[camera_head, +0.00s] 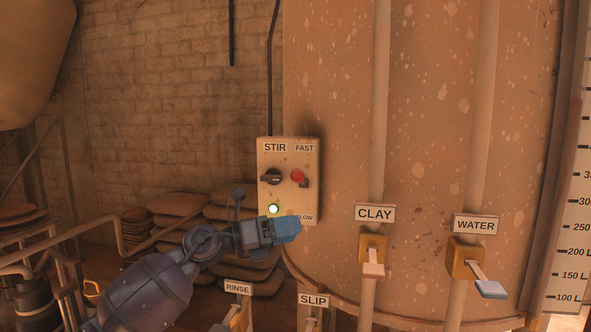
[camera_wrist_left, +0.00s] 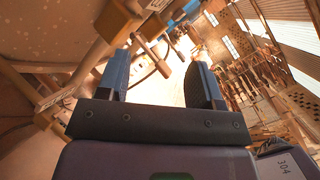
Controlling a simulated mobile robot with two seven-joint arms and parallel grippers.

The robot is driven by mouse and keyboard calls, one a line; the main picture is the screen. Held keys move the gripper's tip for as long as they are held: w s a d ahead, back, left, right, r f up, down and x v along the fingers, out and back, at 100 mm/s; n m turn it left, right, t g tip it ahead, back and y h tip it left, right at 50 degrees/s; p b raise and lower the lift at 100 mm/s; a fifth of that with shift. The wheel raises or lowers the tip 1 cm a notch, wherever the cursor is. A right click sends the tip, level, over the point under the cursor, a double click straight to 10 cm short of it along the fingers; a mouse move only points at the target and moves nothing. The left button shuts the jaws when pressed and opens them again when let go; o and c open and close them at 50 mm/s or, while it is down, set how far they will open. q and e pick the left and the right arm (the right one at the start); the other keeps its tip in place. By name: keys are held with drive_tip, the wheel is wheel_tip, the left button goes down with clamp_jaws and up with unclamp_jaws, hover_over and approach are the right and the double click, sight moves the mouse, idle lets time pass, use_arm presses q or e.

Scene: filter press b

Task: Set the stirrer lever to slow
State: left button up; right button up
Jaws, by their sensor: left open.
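The STIR control box (camera_head: 288,190) is pale and mounted on the big tank's left side. Its lever has a red knob (camera_head: 298,176) and a dark pivot, between the FAST label (camera_head: 304,148) above and the SLOW label (camera_head: 305,218) below. The exact lever setting is hard to tell. My left gripper (camera_head: 292,228) is just below the red lever, in front of the box's lower edge, partly covering the SLOW label. In the left wrist view my left gripper (camera_wrist_left: 160,80) has its blue fingers apart, with nothing between them. My right gripper is not in view.
CLAY (camera_head: 373,257) and WATER (camera_head: 465,260) valves stand to the right. RINSE (camera_head: 238,288) and SLIP (camera_head: 313,300) labels are below. Sacks (camera_head: 180,205) lie behind my arm.

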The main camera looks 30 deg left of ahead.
sight(292, 173)
use_arm(q)
drive_tip(key=w+a+r+m+g+y+p, duration=0.1)
drive_tip(key=w+a+r+m+y, duration=0.1)
drive_tip(key=a+r+y, duration=0.3)
drive_tip(key=w+a+r+m+y, duration=0.2)
drive_tip(key=a+r, duration=0.1)
drive_tip(key=r, duration=0.5)
drive_tip(key=p+x, duration=0.1)
drive_tip(key=x, duration=0.5)
drive_tip(key=f+p+x, duration=0.1)
drive_tip(key=x, duration=0.2)
drive_tip(key=shift+p, duration=0.3)
